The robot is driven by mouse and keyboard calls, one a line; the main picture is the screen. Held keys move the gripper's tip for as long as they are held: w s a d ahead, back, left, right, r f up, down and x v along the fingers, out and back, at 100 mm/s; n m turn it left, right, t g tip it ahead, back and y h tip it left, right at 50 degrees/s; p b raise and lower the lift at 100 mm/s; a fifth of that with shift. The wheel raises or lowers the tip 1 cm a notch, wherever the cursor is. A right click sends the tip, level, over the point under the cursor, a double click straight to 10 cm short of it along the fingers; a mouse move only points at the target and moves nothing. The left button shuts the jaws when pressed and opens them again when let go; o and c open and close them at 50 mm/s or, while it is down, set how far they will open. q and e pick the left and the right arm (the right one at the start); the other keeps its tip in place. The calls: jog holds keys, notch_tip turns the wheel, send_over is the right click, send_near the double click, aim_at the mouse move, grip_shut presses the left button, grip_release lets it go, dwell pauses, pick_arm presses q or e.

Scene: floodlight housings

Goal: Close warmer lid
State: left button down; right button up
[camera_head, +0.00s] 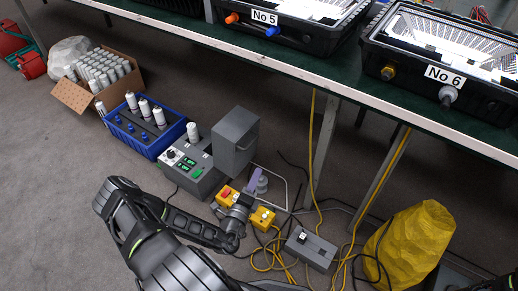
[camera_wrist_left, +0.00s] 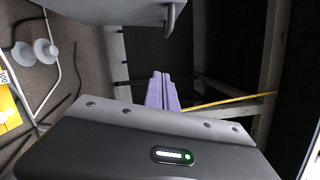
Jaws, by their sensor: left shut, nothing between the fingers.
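The warmer (camera_head: 198,178) is a grey box on the floor with a dial and green displays. Its grey lid (camera_head: 235,140) stands raised at its right side, so it is open. A white cartridge (camera_head: 193,132) stands upright at the warmer's back. My left gripper (camera_head: 255,180) has purple fingers, shut and empty, just right of and below the lid. In the left wrist view, the fingers (camera_wrist_left: 162,92) point ahead, and the lid's underside edge and curved handle (camera_wrist_left: 172,18) show above them, apart from them. My right gripper is out of view.
A blue crate (camera_head: 143,146) with white cartridges and a cardboard box (camera_head: 75,98) stand at left. Yellow boxes (camera_head: 263,219), cables, a grey box (camera_head: 310,250) and a yellow sack (camera_head: 415,245) lie right. The bench (camera_head: 300,70) with housings overhangs above.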

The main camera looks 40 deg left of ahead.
pick_arm(q)
jog(key=shift+w, duration=0.1)
jog(key=w+a+r+b, duration=0.2)
jog(key=w+a+b, duration=0.3)
jog(key=w, duration=0.4)
jog(key=shift+w+a, duration=0.25)
jog(key=shift+a, duration=0.35)
